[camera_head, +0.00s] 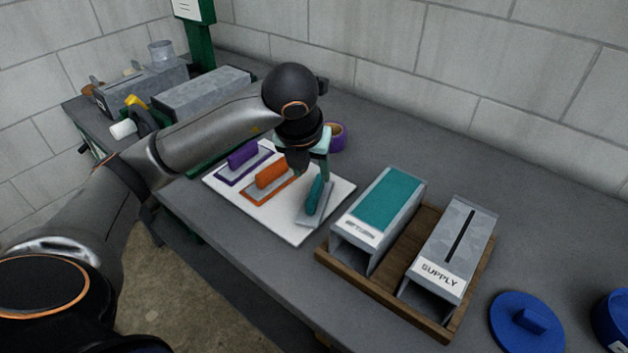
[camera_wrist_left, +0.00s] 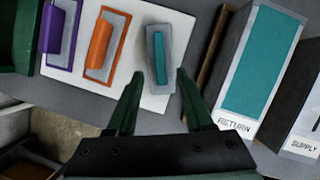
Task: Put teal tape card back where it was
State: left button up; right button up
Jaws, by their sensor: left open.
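The teal tape card (camera_head: 314,200) is a grey plate with a teal raised grip. It lies on the right part of the white board (camera_head: 300,232), beside the orange card (camera_head: 268,181). In the left wrist view the teal card (camera_wrist_left: 159,58) lies on the white board (camera_wrist_left: 120,92), ahead of the fingertips. My right gripper is not in view.
A purple card (camera_head: 242,158) lies left on the board. A wooden tray (camera_head: 385,293) holds the RETURN duct (camera_head: 388,203), with a teal top, and the SUPPLY duct (camera_head: 456,240), right of the board. A purple tape roll (camera_head: 337,136) stands behind. A blue lid (camera_head: 525,325) lies at right.

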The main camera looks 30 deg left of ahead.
pick_arm(q)
jog(key=shift+v, duration=1.8)
